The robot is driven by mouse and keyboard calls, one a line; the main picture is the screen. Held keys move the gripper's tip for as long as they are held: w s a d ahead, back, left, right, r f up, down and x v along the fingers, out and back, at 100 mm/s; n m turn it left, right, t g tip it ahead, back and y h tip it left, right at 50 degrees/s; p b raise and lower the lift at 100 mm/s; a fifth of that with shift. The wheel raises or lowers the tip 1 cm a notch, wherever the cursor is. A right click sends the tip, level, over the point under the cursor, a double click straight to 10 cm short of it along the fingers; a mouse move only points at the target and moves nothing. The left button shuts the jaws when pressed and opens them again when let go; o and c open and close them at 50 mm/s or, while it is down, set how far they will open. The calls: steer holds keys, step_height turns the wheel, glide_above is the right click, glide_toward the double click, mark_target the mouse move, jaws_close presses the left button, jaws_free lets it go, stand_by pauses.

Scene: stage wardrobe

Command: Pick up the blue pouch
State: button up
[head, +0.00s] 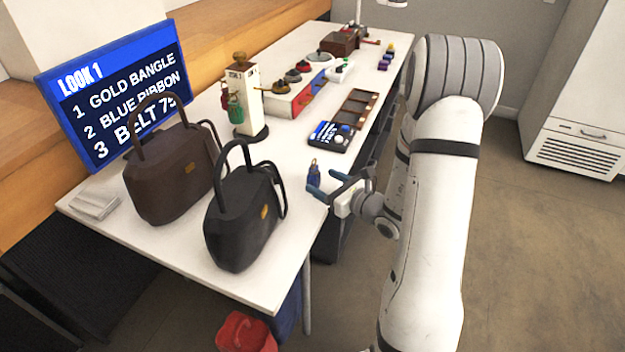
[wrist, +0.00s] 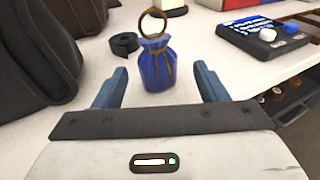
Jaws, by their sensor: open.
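The blue pouch (wrist: 158,68) stands upright on the white table in the wrist view, with a gold tie and a gold ring on top. It also shows small in the head view (head: 313,174), near the table's right edge. My gripper (wrist: 160,88) is open, its two blue fingers pointing at the pouch. The pouch stands ahead, between the lines of the fingers, and nothing is held. In the head view my gripper (head: 325,184) is low beside the pouch; whether a finger touches it I cannot tell.
A brown handbag (head: 170,178) and a black handbag (head: 240,222) stand to the left. A dark roll (wrist: 124,43) lies just behind the pouch. A black panel with knobs (head: 331,136) is beyond. A post with small hanging pouches (head: 243,95) stands behind.

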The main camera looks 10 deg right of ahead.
mark_target(318, 178)
steer(key=x, duration=0.4)
steer(key=shift+w+a+r, duration=0.15)
steer(key=shift+a, duration=0.1)
steer(key=c, duration=1.1)
